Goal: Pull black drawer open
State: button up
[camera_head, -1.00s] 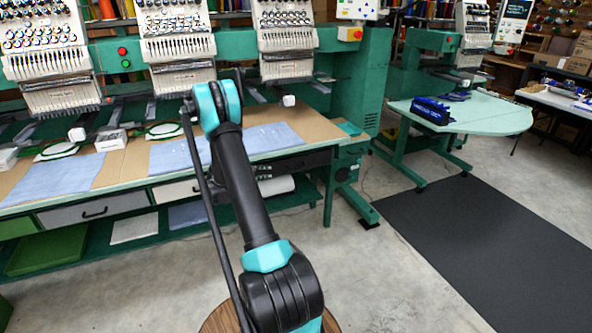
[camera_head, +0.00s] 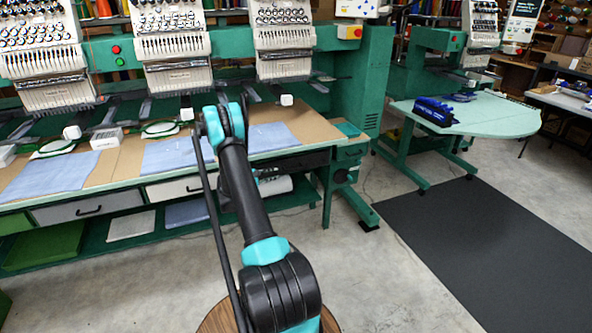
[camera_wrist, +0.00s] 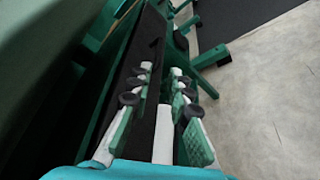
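The black drawer (camera_head: 308,161) is under the right end of the embroidery table, partly hidden behind my arm in the head view. Its dark front also runs up through the wrist view (camera_wrist: 138,72) at a slant, and it looks shut. A small dark shape on that front, past my fingertips, may be its handle. My gripper (camera_wrist: 161,74) is open in the wrist view, its two fingers apart and pointing along the drawer front. I see nothing held between them; whether a finger touches the drawer I cannot tell.
A grey drawer (camera_head: 90,208) and a white drawer (camera_head: 175,189) sit left of the black one. A green shelf (camera_head: 110,246) runs below. The table's green leg (camera_head: 330,195) stands right of the drawer. The concrete floor in front is clear; a black mat (camera_head: 480,250) lies right.

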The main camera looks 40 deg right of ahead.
aim_at(293, 169)
jog(key=x, duration=1.4)
jog(key=shift+w+d, duration=0.1)
jog(key=shift+d, duration=0.3)
grip_shut()
